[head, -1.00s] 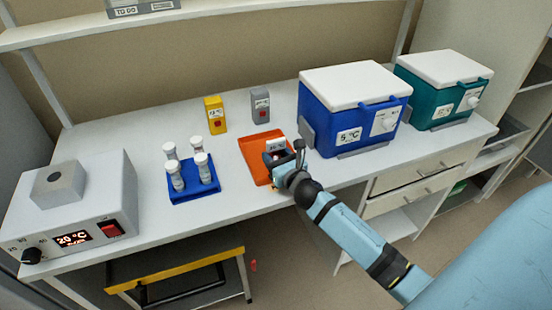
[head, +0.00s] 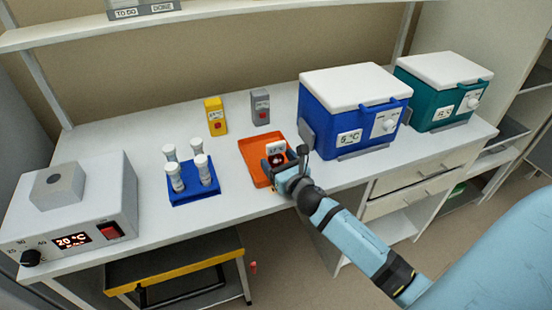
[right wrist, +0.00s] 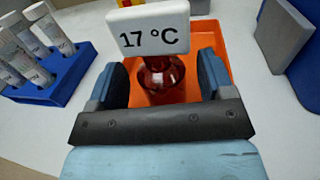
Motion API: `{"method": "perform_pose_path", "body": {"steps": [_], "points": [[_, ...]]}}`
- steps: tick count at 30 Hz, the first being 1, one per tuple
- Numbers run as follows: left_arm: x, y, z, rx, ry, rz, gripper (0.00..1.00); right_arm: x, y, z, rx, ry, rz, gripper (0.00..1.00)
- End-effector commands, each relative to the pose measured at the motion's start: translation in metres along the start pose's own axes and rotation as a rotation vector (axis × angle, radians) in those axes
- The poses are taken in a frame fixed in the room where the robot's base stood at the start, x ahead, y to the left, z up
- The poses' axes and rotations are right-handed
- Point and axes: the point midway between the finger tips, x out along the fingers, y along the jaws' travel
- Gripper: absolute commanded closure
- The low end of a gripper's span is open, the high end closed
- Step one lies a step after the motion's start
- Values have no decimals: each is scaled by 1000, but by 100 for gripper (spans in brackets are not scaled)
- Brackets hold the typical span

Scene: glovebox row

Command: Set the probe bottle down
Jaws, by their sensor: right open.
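The probe bottle is dark red-brown glass with a white display reading 17 °C on top. In the right wrist view the bottle (right wrist: 163,82) stands upright between my right gripper's fingers. In the head view the bottle (head: 277,159) is over the orange tray (head: 250,148), mostly hidden by the gripper. My right gripper (head: 280,164) is open around the bottle, with a finger on each side; the right wrist view shows gaps between the fingers (right wrist: 163,80) and the glass. The bottle's base is hidden by the gripper body. My left gripper is not in view.
A blue rack (head: 193,190) with several white-capped vials stands left of the tray. Yellow (head: 215,117) and grey (head: 260,107) devices stand behind it. Blue (head: 345,115) and teal (head: 440,92) coolers are to the right. A heater box (head: 100,200) is far left.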

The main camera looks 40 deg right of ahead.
Motion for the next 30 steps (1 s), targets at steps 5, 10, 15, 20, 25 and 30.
{"method": "perform_pose_path", "body": {"steps": [5,10,15,20,25,30], "points": [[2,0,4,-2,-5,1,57,-40,0,-3,0,3,0,25],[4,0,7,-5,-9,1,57,-75,0,-2,-1,2,-1,25],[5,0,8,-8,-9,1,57,-98,0,-2,0,1,0,25],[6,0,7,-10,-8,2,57,-106,0,0,1,-1,-1,25],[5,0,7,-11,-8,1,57,-106,0,0,1,-1,-1,25],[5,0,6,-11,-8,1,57,-106,0,0,0,0,-1,25]]}}
